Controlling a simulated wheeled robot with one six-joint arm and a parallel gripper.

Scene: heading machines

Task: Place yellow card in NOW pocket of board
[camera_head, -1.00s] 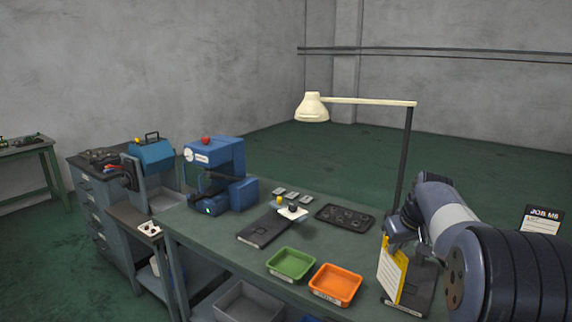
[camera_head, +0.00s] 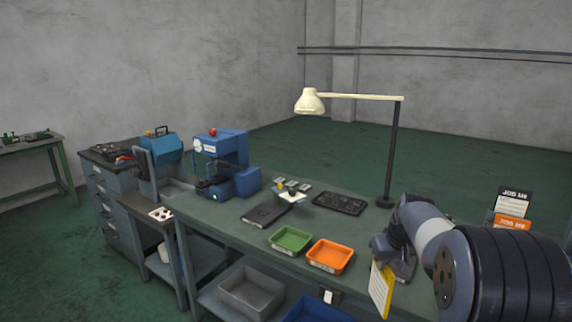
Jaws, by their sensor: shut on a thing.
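My gripper (camera_head: 381,250) is at the right, at the end of my arm, shut on the yellow card (camera_head: 381,287). The card hangs below the gripper, tilted, with a white printed face. It is in front of the bench's right end, apart from the board. At the right edge stands a board (camera_head: 490,217), partly hidden behind my arm. The NOW pocket cannot be made out.
The bench (camera_head: 240,235) carries a green tray (camera_head: 290,239), an orange tray (camera_head: 330,256), a dark tray (camera_head: 339,204) and a blue machine (camera_head: 223,165). A lamp (camera_head: 393,150) stands at the bench's back, left of my arm. Bins sit below.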

